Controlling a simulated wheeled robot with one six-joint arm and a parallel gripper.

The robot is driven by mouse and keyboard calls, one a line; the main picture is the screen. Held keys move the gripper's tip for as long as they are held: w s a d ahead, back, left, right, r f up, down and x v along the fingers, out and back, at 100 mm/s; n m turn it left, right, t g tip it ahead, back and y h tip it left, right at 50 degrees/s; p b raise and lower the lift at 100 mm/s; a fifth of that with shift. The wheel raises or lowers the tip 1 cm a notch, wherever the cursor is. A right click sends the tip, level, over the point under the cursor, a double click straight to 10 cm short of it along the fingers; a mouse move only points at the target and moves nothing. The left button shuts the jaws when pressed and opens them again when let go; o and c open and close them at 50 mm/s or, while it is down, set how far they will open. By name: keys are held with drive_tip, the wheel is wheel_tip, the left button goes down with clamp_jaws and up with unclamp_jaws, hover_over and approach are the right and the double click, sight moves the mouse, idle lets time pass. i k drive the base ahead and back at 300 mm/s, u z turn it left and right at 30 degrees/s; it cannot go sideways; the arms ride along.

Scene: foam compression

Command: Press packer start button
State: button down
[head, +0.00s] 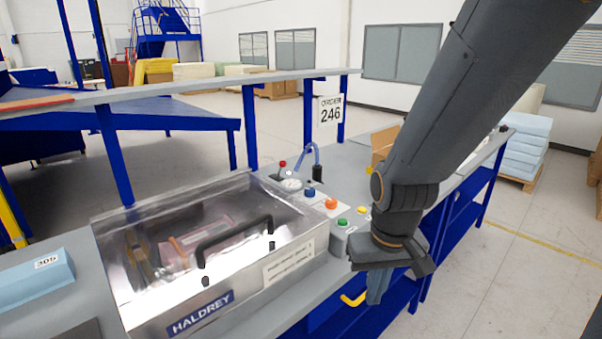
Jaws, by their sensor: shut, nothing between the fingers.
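The packer (290,285) is a metal box marked HALDREY with a clear lid and a black handle; the lid looks closed. To its right is a grey control box (338,240) with a green button (342,223) on top. A larger orange-red button (331,203) and a small yellow one (362,210) are close by. Which one is the start button I cannot read. My gripper (376,298) is shut and empty, pointing down. In the picture it is right of and below the green button, apart from it, near the bench's front edge.
A blue knob, a red-topped part and a gauge (291,184) stand behind the buttons with a curved blue hose. A light blue foam block (36,280) marked 305 lies left of the packer. A cardboard box (384,143) is behind my arm. A sign reading 246 (330,110) hangs behind.

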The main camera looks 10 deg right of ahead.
sight(342, 222)
drive_tip(key=k, duration=1.25)
drive_tip(key=z, duration=0.65)
drive_tip(key=i, duration=1.7)
drive_tip(key=u, duration=0.7)
